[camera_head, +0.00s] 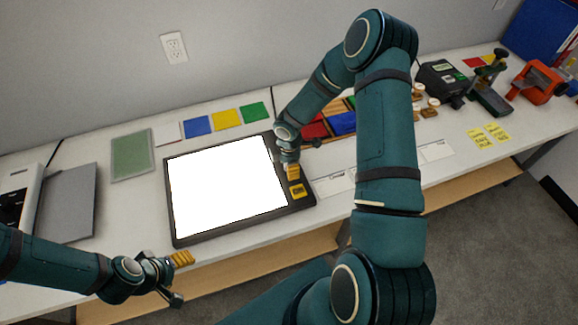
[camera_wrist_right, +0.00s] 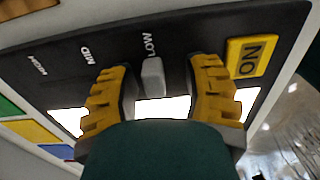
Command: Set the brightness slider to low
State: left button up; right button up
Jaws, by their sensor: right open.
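The black-framed light box (camera_head: 310,203) lies on the table with its screen glowing white. In the right wrist view its control strip (camera_wrist_right: 195,30) carries the labels HIGH, MID and LOW, and a yellow ON button (camera_wrist_right: 250,57). The pale grey slider knob (camera_wrist_right: 152,77) stands at the LOW label. My right gripper (camera_wrist_right: 162,92) is open, with one yellow finger on each side of the knob; I cannot tell whether either touches it. In the head view my right gripper (camera_head: 292,170) is over the strip and hides the knob. My left gripper (camera_head: 180,270) hangs in front of the table's edge.
Coloured squares (camera_head: 226,119) and a green sheet (camera_head: 131,155) lie behind the light box. A grey panel (camera_head: 68,205) is at its left. White cards (camera_head: 335,180) and yellow notes (camera_head: 488,135) lie to the right. Tools stand at the far right.

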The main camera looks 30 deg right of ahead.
notch_tip(320, 180, up, 12)
dwell(0.5)
pick_arm(q)
jog(key=shift+s, duration=0.1)
pick_arm(e)
jog(key=shift+s, duration=0.15)
